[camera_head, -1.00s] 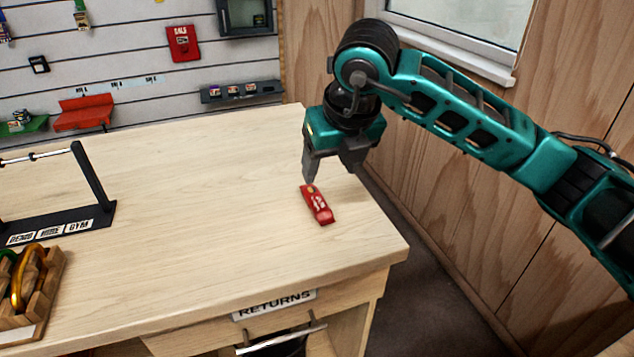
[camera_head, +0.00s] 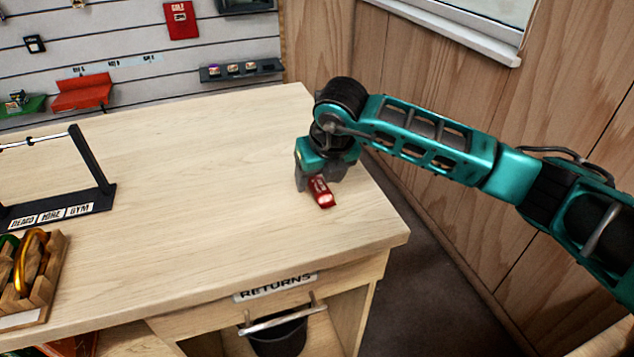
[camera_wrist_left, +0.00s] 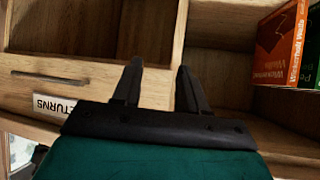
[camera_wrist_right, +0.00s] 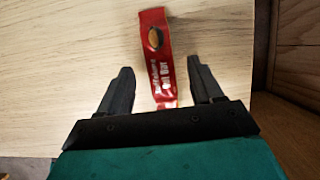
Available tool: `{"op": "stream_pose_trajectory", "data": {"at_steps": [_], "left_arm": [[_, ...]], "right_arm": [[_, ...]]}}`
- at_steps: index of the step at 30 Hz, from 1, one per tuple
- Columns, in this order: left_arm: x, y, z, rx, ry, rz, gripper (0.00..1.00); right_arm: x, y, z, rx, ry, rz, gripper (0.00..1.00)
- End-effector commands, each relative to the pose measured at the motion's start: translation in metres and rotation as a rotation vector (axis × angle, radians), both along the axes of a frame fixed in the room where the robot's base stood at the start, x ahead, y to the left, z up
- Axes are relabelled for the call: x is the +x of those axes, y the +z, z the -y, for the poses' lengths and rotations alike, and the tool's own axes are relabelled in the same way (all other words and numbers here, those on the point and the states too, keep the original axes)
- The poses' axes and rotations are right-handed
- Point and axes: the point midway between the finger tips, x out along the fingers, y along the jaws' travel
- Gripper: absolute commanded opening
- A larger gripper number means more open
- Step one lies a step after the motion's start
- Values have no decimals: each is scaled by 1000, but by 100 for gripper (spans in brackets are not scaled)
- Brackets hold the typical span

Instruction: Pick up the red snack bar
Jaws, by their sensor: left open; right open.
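The red snack bar (camera_head: 322,192) lies on the wooden counter near its right edge. In the right wrist view the snack bar (camera_wrist_right: 159,58) lies lengthwise between the fingers, its lower end between them and its upper end beyond the fingertips. My right gripper (camera_head: 318,187) is low over the bar, open, with a finger on each side; it also shows in the right wrist view (camera_wrist_right: 160,75). The gripper hides part of the bar in the head view. My left gripper (camera_wrist_left: 160,75) is open and empty, in front of the counter's cabinet; it is out of the head view.
The counter (camera_head: 200,190) is clear around the bar. A black bar stand (camera_head: 75,205) and a wooden rack with rings (camera_head: 32,280) are at the left. The wood-panelled wall (camera_head: 440,90) is to the right. Books (camera_wrist_left: 285,45) stand in the cabinet shelf.

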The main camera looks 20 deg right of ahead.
Motion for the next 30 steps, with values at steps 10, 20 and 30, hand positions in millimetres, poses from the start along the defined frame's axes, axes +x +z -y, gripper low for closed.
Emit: {"op": "stream_pose_trajectory", "data": {"at_steps": [10,20,30], "left_arm": [[6,4,0,0,0,13,43],[6,4,0,-1,1,12,43],[2,2,0,0,1,4,43]], "right_arm": [[5,-13,0,0,1,1,65],[5,-12,0,0,1,0,37],[5,-12,0,0,0,1,5]]}}
